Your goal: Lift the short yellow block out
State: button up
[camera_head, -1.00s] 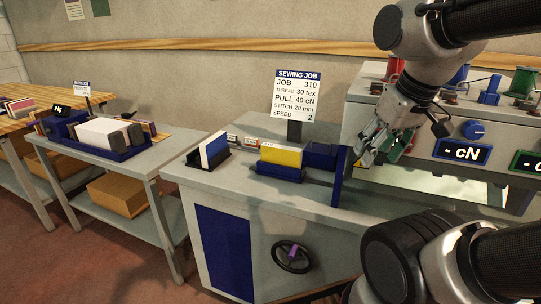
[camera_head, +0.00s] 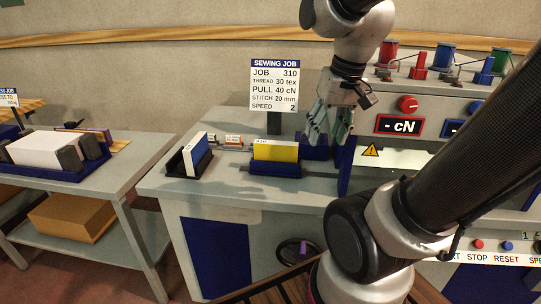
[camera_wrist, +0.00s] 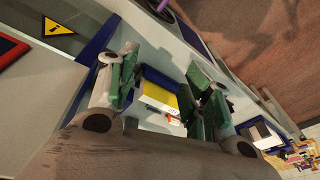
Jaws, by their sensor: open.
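The yellow block (camera_head: 275,151), with a pale top edge, stands upright in a low blue holder (camera_head: 275,169) on the grey bench. My gripper (camera_head: 327,128) is open and empty, above and to the right of the block in the head view, apart from it. In the wrist view the yellow block (camera_wrist: 160,96) shows in the gap between my green-padded fingers (camera_wrist: 164,75), farther off. Part of its holder is hidden by the fingers there.
A white and blue block (camera_head: 197,151) stands in a dark holder to the left. A job sign (camera_head: 276,85) rises behind the yellow block. A blue upright plate (camera_head: 346,165) and the machine with dials (camera_head: 408,104) stand to the right. The bench front is clear.

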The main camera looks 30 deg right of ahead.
jog(key=w+f+m+g+y, duration=0.1)
jog(key=w+f+m, duration=0.2)
jog(key=w+m, duration=0.35)
jog(key=w+f+m+y, duration=0.1)
jog(key=w+f+m, duration=0.2)
jog(key=w+m, duration=0.35)
jog(key=m+y, duration=0.1)
jog(key=m, duration=0.7)
send_over(278, 143)
jog(key=s+d, duration=0.2)
jog(key=shift+d+f+t, duration=0.1)
jog(key=shift+f+t, duration=0.3)
jog(key=shift+f, duration=0.1)
jog(key=shift+w+m, duration=0.2)
jog(key=shift+m, duration=0.1)
jog(key=shift+w+f, duration=0.15)
jog(key=shift+f, duration=0.05)
jog(key=x, duration=0.7)
jog(key=shift+w+a+f, duration=0.1)
jog(key=shift+w+a, duration=0.1)
jog(key=shift+a, duration=0.1)
jog(key=shift+f, duration=0.25)
grip_shut()
